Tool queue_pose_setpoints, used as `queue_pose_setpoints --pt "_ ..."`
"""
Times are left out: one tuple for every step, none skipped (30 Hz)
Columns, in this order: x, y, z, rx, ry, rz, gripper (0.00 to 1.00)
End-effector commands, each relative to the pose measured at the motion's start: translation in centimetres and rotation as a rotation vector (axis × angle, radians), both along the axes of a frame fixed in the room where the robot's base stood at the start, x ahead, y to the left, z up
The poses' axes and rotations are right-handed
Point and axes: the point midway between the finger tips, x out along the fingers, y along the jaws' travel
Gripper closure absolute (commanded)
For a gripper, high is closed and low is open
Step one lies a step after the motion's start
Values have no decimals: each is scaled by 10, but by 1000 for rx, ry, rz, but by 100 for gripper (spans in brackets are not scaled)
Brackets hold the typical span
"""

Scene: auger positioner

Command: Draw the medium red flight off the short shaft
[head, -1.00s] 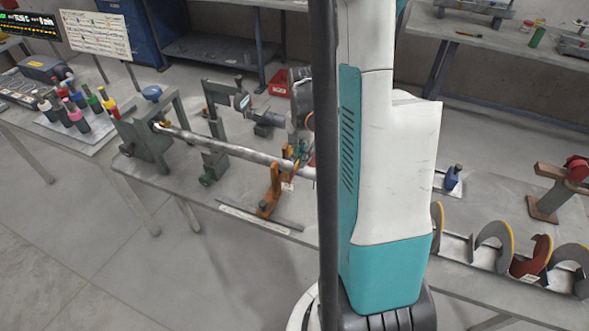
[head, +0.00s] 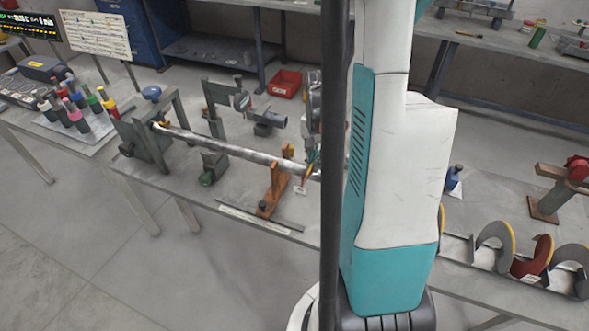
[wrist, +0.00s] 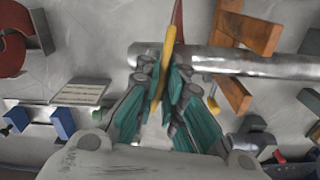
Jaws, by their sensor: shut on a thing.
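In the wrist view my gripper (wrist: 163,80) is shut on a thin flight with a yellow rim and a dark red face (wrist: 177,22), seen nearly edge-on. The flight is at the grey metal shaft (wrist: 235,63), close to its free left end in that view. The fingers hide where the flight meets the shaft, so I cannot tell whether it still surrounds it. In the head view the shaft (head: 225,147) runs from a grey clamp stand (head: 148,140) over an orange support (head: 272,190). There my gripper (head: 313,160) is partly hidden behind my arm.
A rack on the right holds grey flights (head: 494,243) with yellow rims and a red one (head: 535,257). A brown stand (head: 545,205) is behind them. A red bin (head: 285,83) and coloured bottles (head: 77,117) are farther off. My arm hides the middle of the bench.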

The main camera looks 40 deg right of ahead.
Motion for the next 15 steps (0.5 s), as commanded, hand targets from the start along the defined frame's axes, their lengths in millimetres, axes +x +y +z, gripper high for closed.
queue_pose_setpoints --pt "-2 -1 0 0 0 0 100" --pt "-3 -1 0 0 0 0 100" --pt "-5 -2 0 0 0 0 100" --pt "-6 -2 0 0 0 0 100" --pt "-7 -3 0 0 0 0 100" --pt "-8 -4 0 0 0 -1 100" --pt "-10 -4 0 0 0 -1 100" --pt "-11 -5 0 0 0 -1 100" --pt "-12 -5 0 0 0 -2 100" --pt "-13 -6 0 0 0 -1 100" --pt "-15 -6 0 0 0 -1 100" --pt "-16 -7 0 0 0 -1 100" --pt "-17 -7 0 0 0 0 100" --pt "-18 -7 0 0 0 0 100" --pt "-20 -8 0 0 0 0 100"
